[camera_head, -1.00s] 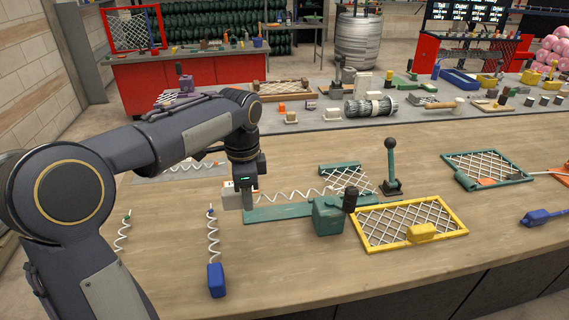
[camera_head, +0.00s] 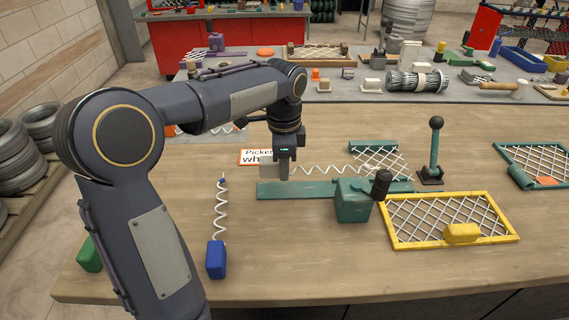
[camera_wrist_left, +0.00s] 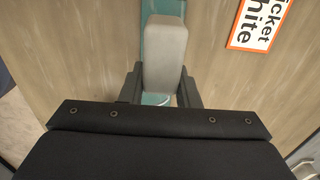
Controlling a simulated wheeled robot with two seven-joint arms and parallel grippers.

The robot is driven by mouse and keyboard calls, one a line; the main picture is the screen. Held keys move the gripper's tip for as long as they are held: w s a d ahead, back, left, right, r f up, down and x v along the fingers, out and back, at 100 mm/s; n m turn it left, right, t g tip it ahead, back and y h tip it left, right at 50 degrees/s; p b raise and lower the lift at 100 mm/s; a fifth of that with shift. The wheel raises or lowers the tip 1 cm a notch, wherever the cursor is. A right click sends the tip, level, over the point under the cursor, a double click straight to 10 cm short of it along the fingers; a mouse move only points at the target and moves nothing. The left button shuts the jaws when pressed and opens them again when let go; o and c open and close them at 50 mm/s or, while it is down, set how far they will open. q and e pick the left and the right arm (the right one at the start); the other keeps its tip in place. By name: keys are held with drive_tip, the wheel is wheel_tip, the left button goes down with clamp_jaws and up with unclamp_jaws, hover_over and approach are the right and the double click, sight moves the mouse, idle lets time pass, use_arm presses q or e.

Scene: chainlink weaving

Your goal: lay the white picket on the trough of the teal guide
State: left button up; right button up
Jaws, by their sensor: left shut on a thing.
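My left gripper (camera_head: 284,170) is shut on the pale grey-white block at the end of the white picket (camera_head: 270,168). The picket's white coil (camera_head: 325,170) stretches right from the gripper, along the far side of the teal guide (camera_head: 300,189) in the head view. It looks held above the guide; the exact gap cannot be told. In the left wrist view the pale block (camera_wrist_left: 165,55) sits between the fingers, with the teal guide (camera_wrist_left: 153,98) beneath it. The trough is not clearly visible. My right gripper is not in view.
A teal box (camera_head: 354,203) with a dark knob and a teal lever (camera_head: 433,150) stand to the right. A yellow mesh frame (camera_head: 450,240) lies front right. A blue-handled coil (camera_head: 216,258) lies at left. A "Picket white" card (camera_head: 254,156) lies behind the gripper.

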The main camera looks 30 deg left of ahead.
sight(284, 189)
use_arm(q)
drive_tip(key=shift+p, duration=0.3)
wheel_tip(284, 189, down, 2)
drive_tip(key=shift+f+b, duration=0.25)
drive_tip(key=shift+b, duration=0.6)
drive_tip(key=shift+f+b, duration=0.3)
drive_tip(key=shift+f, duration=0.4)
drive_tip(key=shift+f, duration=0.5)
drive_tip(key=o, duration=1.1)
wheel_tip(284, 189, up, 8)
drive_tip(key=shift+f+p, duration=0.15)
drive_tip(key=shift+p, duration=0.35)
